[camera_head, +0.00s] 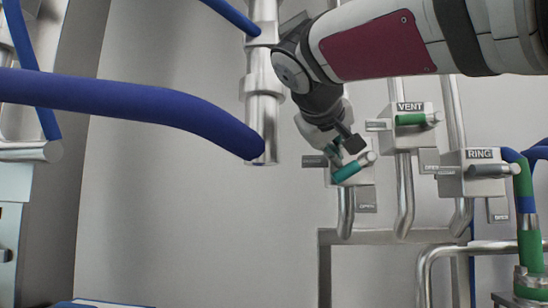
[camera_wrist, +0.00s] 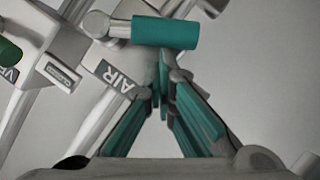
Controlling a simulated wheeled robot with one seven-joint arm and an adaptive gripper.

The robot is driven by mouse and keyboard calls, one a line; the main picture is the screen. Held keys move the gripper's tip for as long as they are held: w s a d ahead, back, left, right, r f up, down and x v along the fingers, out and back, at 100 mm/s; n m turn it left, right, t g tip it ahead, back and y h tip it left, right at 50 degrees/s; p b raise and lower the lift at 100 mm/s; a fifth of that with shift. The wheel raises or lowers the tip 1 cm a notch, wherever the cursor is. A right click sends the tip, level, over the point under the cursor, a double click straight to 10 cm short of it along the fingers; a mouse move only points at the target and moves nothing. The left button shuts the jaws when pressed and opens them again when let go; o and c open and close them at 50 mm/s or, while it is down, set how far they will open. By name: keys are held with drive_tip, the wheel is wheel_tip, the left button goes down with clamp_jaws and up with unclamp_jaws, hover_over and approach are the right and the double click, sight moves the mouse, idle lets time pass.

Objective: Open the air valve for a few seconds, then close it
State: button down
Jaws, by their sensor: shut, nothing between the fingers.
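The air valve (camera_head: 362,180) is on the wall pipes at centre right in the head view, and its AIR label shows in the wrist view (camera_wrist: 115,76). Its teal handle (camera_head: 347,173) slants down to the left, between a tag at its left and an OPEN tag (camera_head: 367,208) below. The teal handle also shows in the wrist view (camera_wrist: 165,32), just beyond my fingertips. My gripper (camera_head: 345,148) is shut and empty, close above the handle and partly hiding the valve. In the wrist view the teal-padded fingers (camera_wrist: 164,70) meet at their tips. I cannot tell whether they touch the handle.
The VENT valve (camera_head: 410,120) with a green handle and the RING valve (camera_head: 480,169) with a grey handle stand to the right. A thick blue hose (camera_head: 130,107) crosses the left to a vertical metal pipe (camera_head: 262,110). The wall below left is clear.

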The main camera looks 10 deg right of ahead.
sight(339, 175)
wheel_tip(339, 175, down, 2)
drive_tip(key=shift+w+f+n+h+b, duration=0.2)
drive_tip(key=shift+n+h+b, duration=0.5)
drive_tip(key=shift+n+b, duration=0.4)
drive_tip(key=f+n+b, duration=0.1)
drive_tip(key=f+n+h+b, duration=0.1)
drive_tip(key=b, duration=0.1)
drive_tip(key=shift+s+d+t, duration=0.15)
drive_tip(key=shift+d+t, duration=0.25)
drive_tip(key=n+b, duration=0.1)
drive_tip(key=d+f+n+h+b, duration=0.1)
drive_tip(key=shift+s+f+n+t+h+b, duration=0.2)
drive_tip(key=shift+n+t+h+b, duration=0.1)
drive_tip(key=shift+n+b, duration=0.1)
drive_tip(key=shift+d+f+b, duration=0.2)
drive_tip(key=shift+d+b, duration=0.05)
drive_tip(key=shift+b, duration=0.15)
drive_tip(key=shift+s+d, duration=0.1)
